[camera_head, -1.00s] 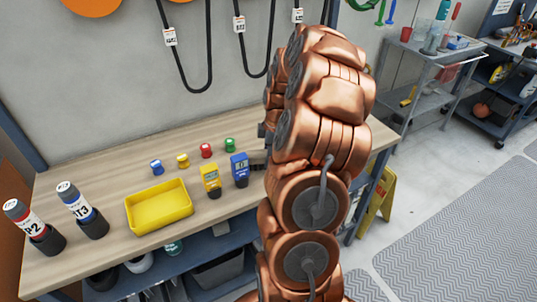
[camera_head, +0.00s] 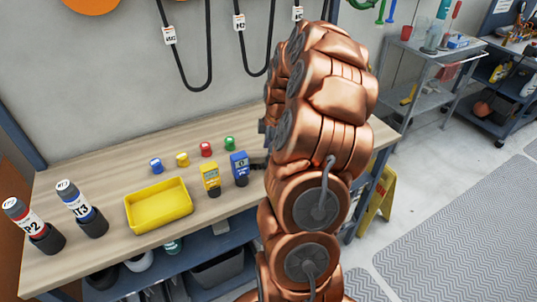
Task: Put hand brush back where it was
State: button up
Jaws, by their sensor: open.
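No hand brush can be made out for certain in the head view. My copper arm rises through the middle of the view and bends over the right part of the workbench (camera_head: 120,248). My gripper is hidden behind the arm, so its fingers and anything near them do not show. The bench top directly behind the arm is also hidden.
A grey cart (camera_head: 425,58) and a yellow floor sign (camera_head: 378,200) are at right. The right floor is open.

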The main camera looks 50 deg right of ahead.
notch_tip(320, 180, up, 11)
jog(key=s+d+b, duration=0.1)
jog(key=b, duration=0.1)
jog(key=s+a+r+m+g, duration=0.1)
jog(key=s+a, duration=0.1)
jog(key=a, duration=1)
jog(key=s+a+r+m, duration=0.1)
jog(key=s+a+m, duration=0.1)
jog(key=a, duration=1)
jog(key=s+a+f+m, duration=0.1)
jog(key=s+a+m, duration=0.1)
jog(key=s, duration=0.4)
jog(key=s+a+f+m+g+h, duration=0.1)
jog(key=s+a+f+m, duration=0.1)
jog(key=s+a, duration=0.3)
jog(key=s+a+f+m+g, duration=0.1)
jog(key=s+a+m, duration=0.1)
jog(key=s, duration=0.5)
jog(key=shift+a+f+m, duration=0.3)
jog(key=shift+a+f, duration=0.1)
jog(key=shift+a, duration=0.3)
